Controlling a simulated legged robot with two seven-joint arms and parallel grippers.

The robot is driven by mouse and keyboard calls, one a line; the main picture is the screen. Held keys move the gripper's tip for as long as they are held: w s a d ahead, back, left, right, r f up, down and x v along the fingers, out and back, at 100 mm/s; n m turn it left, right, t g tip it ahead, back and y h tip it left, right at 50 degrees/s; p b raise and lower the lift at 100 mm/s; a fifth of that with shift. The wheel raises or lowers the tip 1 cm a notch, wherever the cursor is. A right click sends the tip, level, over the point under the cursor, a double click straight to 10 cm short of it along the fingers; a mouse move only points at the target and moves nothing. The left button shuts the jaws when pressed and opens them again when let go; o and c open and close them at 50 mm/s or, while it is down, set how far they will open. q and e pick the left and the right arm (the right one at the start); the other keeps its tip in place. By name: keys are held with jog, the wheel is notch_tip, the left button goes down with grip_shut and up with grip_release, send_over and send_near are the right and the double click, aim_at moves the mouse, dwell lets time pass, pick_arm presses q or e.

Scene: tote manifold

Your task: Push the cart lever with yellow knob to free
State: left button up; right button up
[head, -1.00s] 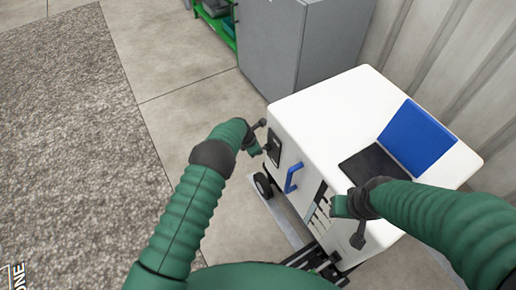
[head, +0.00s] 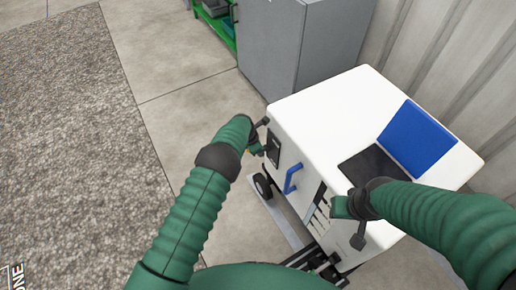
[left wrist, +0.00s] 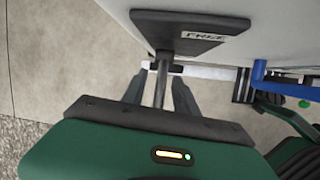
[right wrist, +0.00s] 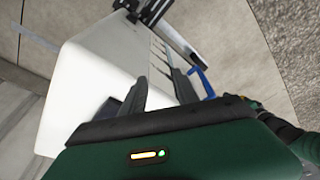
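The white cart (head: 340,105) stands in front of me. A black lever plate (head: 273,148) is on its side; in the left wrist view this plate (left wrist: 185,30) has a label reading FREE. A metal lever rod (left wrist: 161,78) runs from the plate area down between the fingers of my left gripper (left wrist: 160,92). Those fingers are apart, with gaps on both sides of the rod. In the head view my left gripper (head: 262,136) is beside the plate. My right gripper (right wrist: 157,92) is open and empty near the cart's near side.
A blue handle (head: 292,178) sticks out of the cart's side close to the lever plate. A blue panel (head: 418,138) and a dark panel (head: 373,164) are on its top. A grey cabinet (head: 290,45) stands behind. Floor left of the cart is clear.

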pick_arm(q)
jog(key=p+v, duration=0.5)
jog(key=v, duration=1.1)
jog(key=shift+s+a+r, duration=0.2)
jog(key=shift+r, duration=0.1)
jog(key=shift+s, duration=0.1)
